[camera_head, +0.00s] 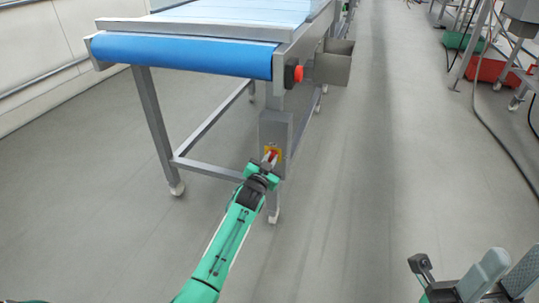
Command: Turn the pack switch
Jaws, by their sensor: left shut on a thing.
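The pack switch (276,150) is a small red rotary handle on a yellow plate. It sits low on a grey box (275,129) fixed to the near right leg of the conveyor. My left gripper (270,157) is at the switch, shut on its red handle. The gripper covers part of the handle, so its exact angle is hard to tell. My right gripper (509,268) is at the bottom right corner, far from the switch. Its two grey fingers stand apart with nothing between them, and it is partly cut off by the frame.
The conveyor (185,52) with a blue belt stands above the switch. A red push button (297,74) is on its side, above the grey box. A metal chute (333,65) juts out to the right. Open grey floor (400,150) lies to the right. A red crate (490,70) stands far right.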

